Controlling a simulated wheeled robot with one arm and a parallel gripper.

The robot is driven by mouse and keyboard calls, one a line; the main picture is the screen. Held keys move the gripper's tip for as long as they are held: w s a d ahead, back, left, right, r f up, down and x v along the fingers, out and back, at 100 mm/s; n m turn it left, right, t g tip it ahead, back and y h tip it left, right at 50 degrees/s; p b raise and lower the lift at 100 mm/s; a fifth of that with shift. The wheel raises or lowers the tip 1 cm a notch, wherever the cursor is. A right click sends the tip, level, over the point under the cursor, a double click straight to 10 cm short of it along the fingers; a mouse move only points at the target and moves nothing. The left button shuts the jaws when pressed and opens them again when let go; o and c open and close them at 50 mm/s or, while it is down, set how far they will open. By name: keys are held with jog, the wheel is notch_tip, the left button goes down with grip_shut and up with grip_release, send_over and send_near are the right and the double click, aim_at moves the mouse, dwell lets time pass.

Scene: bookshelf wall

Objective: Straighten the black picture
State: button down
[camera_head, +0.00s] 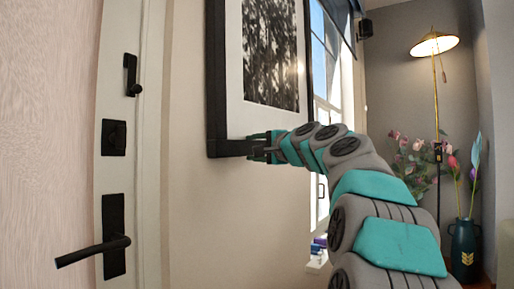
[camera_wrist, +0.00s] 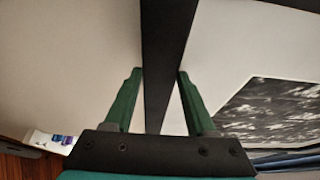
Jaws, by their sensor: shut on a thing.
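The black picture (camera_head: 216,85) hangs on the pale wall, with a black frame, a white mat and a dark print. Its top is cut off by the upper edge of the head view. My gripper (camera_head: 256,148) is at the frame's bottom edge, right of its lower left corner. In the wrist view, the fingers of my gripper (camera_wrist: 160,73) lie on either side of the frame's black bar (camera_wrist: 166,40), shut on it. The part of the lower edge to the right is hidden behind my arm.
A white door with a black handle (camera_head: 112,243) is at the left. A window (camera_head: 325,60) is right of the picture. A lit floor lamp (camera_head: 435,44) and a dark vase (camera_head: 464,250) with flowers stand at the far right. The wall below the picture is bare.

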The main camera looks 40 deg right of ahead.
jog(key=shift+s+a+r+p, duration=0.25)
jog(key=shift+a+r, duration=0.05)
jog(key=shift+a, duration=0.25)
jog(key=shift+s+a+r+p, duration=0.2)
jog(key=shift+a+r+p, duration=0.1)
jog(key=shift+a, duration=0.25)
jog(key=shift+s+a+f, duration=0.1)
jog(key=shift+s+a, duration=0.1)
jog(key=shift+a, duration=0.25)
jog(key=shift+f, duration=0.1)
jog(key=shift+c, duration=1.1)
grip_release()
send_near(242, 145)
jog(key=shift+d, duration=0.1)
